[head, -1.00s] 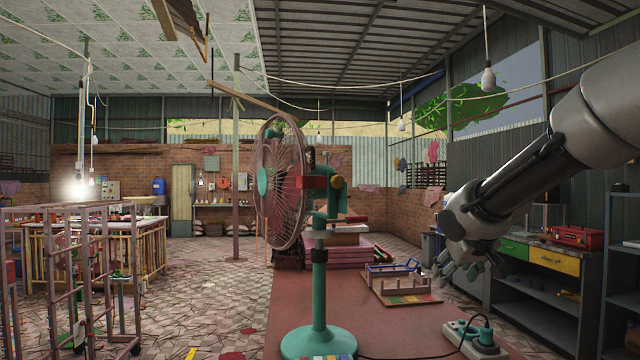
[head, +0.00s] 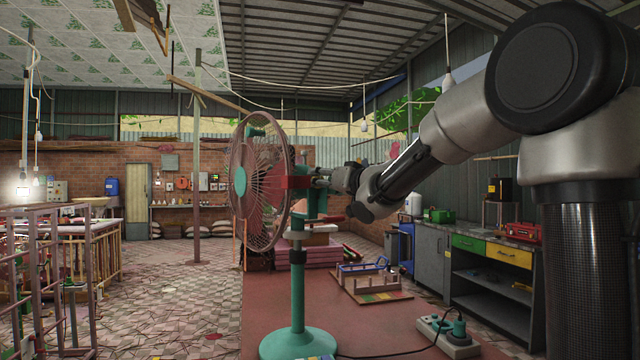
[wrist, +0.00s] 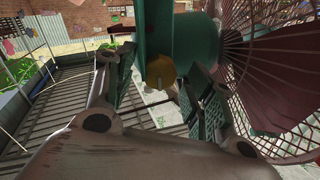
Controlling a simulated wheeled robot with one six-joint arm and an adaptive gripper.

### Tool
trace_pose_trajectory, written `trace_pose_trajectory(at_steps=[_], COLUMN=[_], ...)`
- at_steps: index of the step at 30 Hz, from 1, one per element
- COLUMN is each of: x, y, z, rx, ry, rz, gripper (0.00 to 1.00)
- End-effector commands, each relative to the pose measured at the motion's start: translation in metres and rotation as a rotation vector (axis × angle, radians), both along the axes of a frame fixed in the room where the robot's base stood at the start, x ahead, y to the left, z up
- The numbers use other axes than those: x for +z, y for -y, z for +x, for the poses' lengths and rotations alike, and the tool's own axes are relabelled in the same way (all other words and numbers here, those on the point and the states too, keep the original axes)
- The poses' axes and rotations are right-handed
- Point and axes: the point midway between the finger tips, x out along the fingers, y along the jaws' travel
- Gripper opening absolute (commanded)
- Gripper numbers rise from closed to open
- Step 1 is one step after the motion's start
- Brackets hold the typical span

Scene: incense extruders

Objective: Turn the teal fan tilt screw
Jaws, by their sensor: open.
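The teal fan (head: 299,285) stands upright on the red-brown table, its pink cage facing left in the head view. In the wrist view, its teal housing (wrist: 195,45) and pink cage (wrist: 275,75) fill the upper right. A round yellow knob (wrist: 160,71), which looks like the tilt screw, sits below the housing there. My gripper (wrist: 157,78) is open, with one finger on each side of the knob; I cannot tell whether they touch it. In the head view my gripper (head: 328,178) is at the back of the fan's head, and the knob is hidden there.
The red-brown table (head: 385,320) also holds a power strip (head: 449,334) with a cable, and a blue-framed rack (head: 364,277). Stacked pink blocks (head: 306,254) lie behind the fan. A grey workbench (head: 480,270) with green and yellow drawers stands at right.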

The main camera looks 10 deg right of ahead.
Motion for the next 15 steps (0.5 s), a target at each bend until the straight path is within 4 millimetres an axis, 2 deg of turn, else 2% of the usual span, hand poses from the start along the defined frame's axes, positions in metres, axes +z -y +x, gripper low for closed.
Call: trace_pose_trajectory(at_steps=[4,12,15], x=[-0.0001,-0.0004,-0.0004], y=[-0.0048,-0.0055,-0.0055], z=[0.0113,0.0131,0.0130], rx=[0.000,-0.001,-0.001], ry=[0.000,0.000,0.000], rz=[-0.001,-0.001,-0.001], gripper=[0.54,0.54,0.37])
